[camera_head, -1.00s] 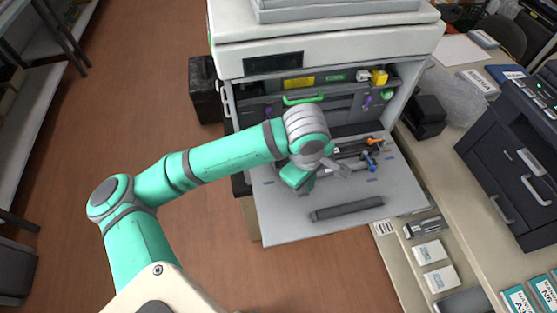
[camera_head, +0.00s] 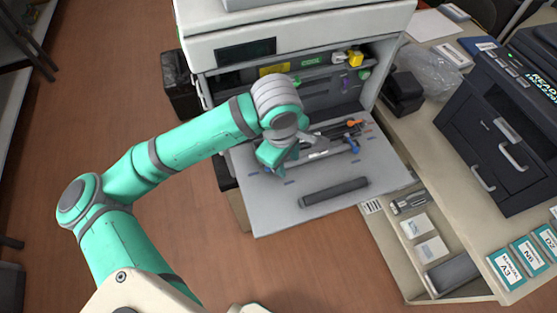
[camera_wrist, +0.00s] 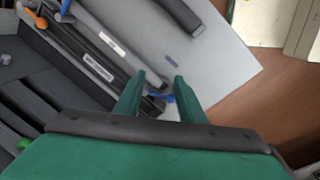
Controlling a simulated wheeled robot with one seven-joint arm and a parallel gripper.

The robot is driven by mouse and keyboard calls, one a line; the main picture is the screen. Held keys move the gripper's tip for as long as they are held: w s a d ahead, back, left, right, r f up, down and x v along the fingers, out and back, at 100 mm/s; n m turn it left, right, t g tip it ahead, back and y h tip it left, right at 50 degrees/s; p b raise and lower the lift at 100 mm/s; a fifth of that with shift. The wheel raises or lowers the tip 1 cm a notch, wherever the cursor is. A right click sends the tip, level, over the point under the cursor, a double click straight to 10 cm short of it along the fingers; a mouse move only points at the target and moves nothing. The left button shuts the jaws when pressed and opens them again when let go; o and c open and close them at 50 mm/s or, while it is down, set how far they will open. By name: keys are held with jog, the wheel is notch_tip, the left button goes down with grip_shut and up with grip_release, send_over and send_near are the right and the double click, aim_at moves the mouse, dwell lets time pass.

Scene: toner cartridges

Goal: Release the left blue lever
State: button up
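The left blue lever (camera_wrist: 159,97) shows in the wrist view at the near end of a long dark cartridge unit (camera_wrist: 92,62). My gripper (camera_wrist: 158,86) is open, with one green finger on each side of this lever. I cannot tell whether either finger touches it. In the head view my gripper (camera_head: 292,160) is low over the left part of the lowered grey panel (camera_head: 265,215) and hides the left lever. The other blue lever (camera_head: 351,145) is at the unit's right end, and also shows in the wrist view (camera_wrist: 66,8).
An orange lever (camera_head: 355,123) is beside the right blue lever. A loose dark roller (camera_head: 333,191) lies on the panel in front of the unit. The printer body (camera_head: 300,45) rises behind. An open drawer (camera_head: 420,235) is at the right.

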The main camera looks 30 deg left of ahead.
notch_tip(320, 180, up, 8)
jog(key=s+a, duration=0.1)
jog(key=s, duration=0.1)
jog(key=shift+a+f, duration=0.2)
jog(key=shift+f, duration=0.05)
jog(key=shift+w+f, duration=0.1)
jog(key=shift+w, duration=0.05)
